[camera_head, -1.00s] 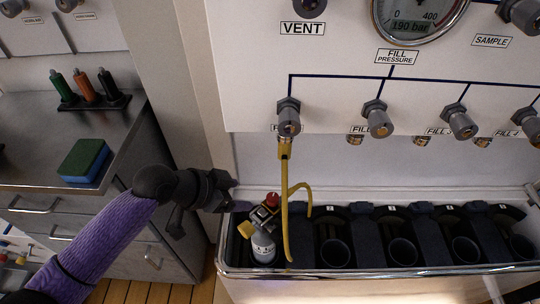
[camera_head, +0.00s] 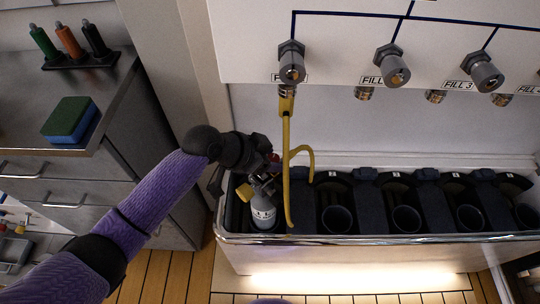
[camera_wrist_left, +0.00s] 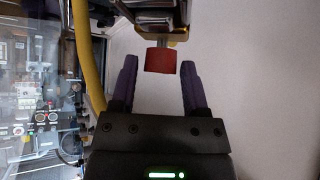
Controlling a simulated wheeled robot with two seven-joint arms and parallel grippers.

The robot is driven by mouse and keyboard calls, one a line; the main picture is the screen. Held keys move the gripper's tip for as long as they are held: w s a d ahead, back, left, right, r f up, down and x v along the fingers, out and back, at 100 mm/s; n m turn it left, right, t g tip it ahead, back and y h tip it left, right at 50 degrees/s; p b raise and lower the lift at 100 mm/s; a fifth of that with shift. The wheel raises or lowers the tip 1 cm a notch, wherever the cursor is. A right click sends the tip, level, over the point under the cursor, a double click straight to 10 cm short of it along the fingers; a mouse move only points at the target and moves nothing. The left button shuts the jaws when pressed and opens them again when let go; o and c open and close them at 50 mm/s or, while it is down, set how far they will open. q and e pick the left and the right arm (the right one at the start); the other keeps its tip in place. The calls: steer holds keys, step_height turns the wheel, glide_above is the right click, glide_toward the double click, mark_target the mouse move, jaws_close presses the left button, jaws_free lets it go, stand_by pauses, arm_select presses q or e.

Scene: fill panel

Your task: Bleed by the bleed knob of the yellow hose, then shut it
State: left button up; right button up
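The yellow hose (camera_head: 286,165) hangs from the leftmost fill valve (camera_head: 291,66) to a small grey-white cylinder (camera_head: 263,212) in the leftmost bay. A curved yellow piece stands beside it. The hose also shows in the left wrist view (camera_wrist_left: 85,55), left of my fingers. A red knob (camera_wrist_left: 161,61) sits on the fitting above the cylinder. My left gripper (camera_head: 268,162) is at that fitting and partly hides it. In the left wrist view its fingers (camera_wrist_left: 160,78) are open, one on each side of the red knob, with gaps on both sides. My right gripper is out of view.
More fill valves (camera_head: 392,66) line the panel to the right. The trough's metal front rim (camera_head: 380,239) runs below the empty bays.

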arm_select(q)
jaws_close()
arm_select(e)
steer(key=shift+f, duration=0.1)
arm_select(q)
steer(key=m+g+b, duration=0.1)
steer(key=m+g+h+b, duration=0.1)
steer(key=m+b, duration=0.1)
steer(key=shift+w+f+g, duration=0.15)
steer(key=shift+f+g, duration=0.05)
steer(key=shift+g, duration=0.1)
steer(key=shift+m+g+b, duration=0.6)
steer(key=shift+m+b, duration=0.4)
steer(key=shift+b, duration=0.05)
steer(key=shift+r+m+g+b, duration=0.15)
steer(key=shift+m+g+b, duration=0.25)
steer(key=shift+m, duration=0.1)
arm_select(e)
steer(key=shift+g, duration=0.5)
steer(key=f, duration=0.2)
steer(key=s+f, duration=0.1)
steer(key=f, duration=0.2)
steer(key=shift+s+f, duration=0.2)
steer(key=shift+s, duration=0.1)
arm_select(q)
steer(key=shift+o, duration=1.6)
jaws_free()
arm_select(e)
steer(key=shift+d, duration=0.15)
